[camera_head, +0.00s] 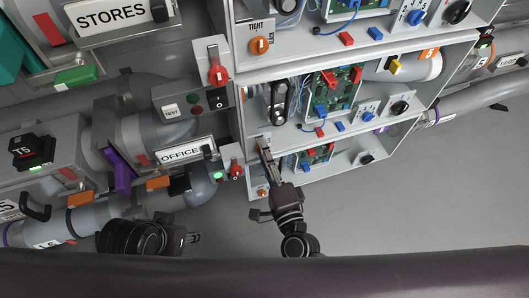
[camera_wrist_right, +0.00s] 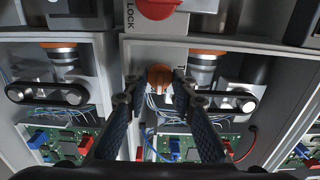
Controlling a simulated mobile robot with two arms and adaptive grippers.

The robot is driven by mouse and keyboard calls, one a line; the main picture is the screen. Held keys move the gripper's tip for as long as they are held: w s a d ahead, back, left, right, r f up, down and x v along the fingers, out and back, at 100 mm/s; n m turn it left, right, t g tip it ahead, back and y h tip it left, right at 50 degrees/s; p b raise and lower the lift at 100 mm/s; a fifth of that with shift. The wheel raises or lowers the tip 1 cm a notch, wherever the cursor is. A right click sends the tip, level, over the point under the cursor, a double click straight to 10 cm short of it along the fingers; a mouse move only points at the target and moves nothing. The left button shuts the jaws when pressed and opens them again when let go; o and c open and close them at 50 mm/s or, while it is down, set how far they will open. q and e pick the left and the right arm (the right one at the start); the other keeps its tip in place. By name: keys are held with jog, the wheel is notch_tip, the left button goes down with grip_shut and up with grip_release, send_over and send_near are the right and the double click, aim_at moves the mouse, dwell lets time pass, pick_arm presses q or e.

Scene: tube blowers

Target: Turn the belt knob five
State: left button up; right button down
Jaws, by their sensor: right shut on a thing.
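My right gripper (camera_head: 262,144) reaches up to the left end of the middle open cabinet (camera_head: 240,104) in the head view. In the right wrist view, the right gripper's fingertips (camera_wrist_right: 158,90) close on the sides of an orange knob (camera_wrist_right: 158,74) on the cabinet's panel. The fingers partly cover the knob, and its pointer direction is hard to tell.
The upper cabinet carries an orange knob (camera_head: 260,45) by a TIGHT plate. A red switch (camera_head: 217,74) stands left of the cabinets. Inside the middle cabinet are a belt on pulleys (camera_head: 279,102) and a green circuit board (camera_head: 330,92). Floor (camera_head: 420,190) at lower right is clear.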

dwell(0.5)
jog(key=c, duration=1.9)
grip_release()
jog(key=v, duration=1.2)
